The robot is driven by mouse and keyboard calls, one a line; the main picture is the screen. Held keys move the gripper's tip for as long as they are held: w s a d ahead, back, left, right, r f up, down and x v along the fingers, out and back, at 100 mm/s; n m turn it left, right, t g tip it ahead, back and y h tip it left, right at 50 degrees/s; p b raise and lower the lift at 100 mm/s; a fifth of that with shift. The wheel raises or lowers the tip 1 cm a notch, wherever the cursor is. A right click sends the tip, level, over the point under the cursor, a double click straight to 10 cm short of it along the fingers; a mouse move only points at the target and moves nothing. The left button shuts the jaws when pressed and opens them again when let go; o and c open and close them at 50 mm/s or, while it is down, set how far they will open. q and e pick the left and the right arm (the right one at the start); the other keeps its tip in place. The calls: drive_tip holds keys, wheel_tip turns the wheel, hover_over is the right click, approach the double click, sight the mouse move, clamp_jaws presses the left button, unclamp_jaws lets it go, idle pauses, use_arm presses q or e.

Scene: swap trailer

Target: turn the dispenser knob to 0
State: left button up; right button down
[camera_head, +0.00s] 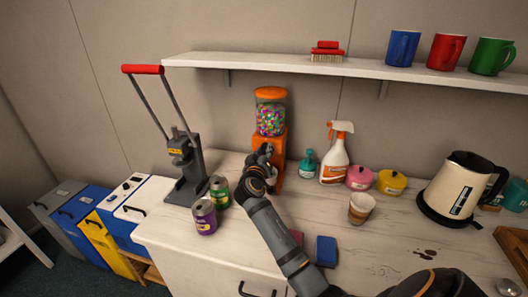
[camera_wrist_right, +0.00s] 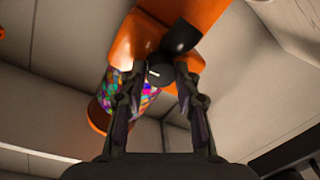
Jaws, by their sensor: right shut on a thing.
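The dispenser is an orange machine (camera_head: 279,150) with a clear globe of coloured candies (camera_head: 270,120), standing on the white counter near the wall. In the right wrist view its orange body (camera_wrist_right: 129,38) and globe appear upside down. The dark round knob (camera_wrist_right: 155,74) with a short pale mark sits between the fingertips of my right gripper (camera_wrist_right: 158,72), which is shut on it. In the head view my right gripper (camera_head: 262,160) is at the dispenser's front and hides the knob. A black curved part (camera_wrist_right: 182,36) lies beside the knob. I cannot read any numbers. My left gripper is out of view.
Two cans (camera_head: 204,217) and a can press (camera_head: 186,165) stand left. A teal bottle (camera_head: 308,165), spray bottle (camera_head: 335,158), pots, paper cup (camera_head: 361,207) and kettle (camera_head: 458,185) stand right. A blue sponge (camera_head: 326,251) lies beside my forearm. A shelf (camera_head: 250,61) runs above.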

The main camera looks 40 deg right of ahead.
drive_tip(key=c, duration=1)
unclamp_jaws()
drive_tip(key=shift+o, duration=0.2)
drive_tip(key=v, duration=0.7)
drive_tip(key=shift+s+a, duration=0.2)
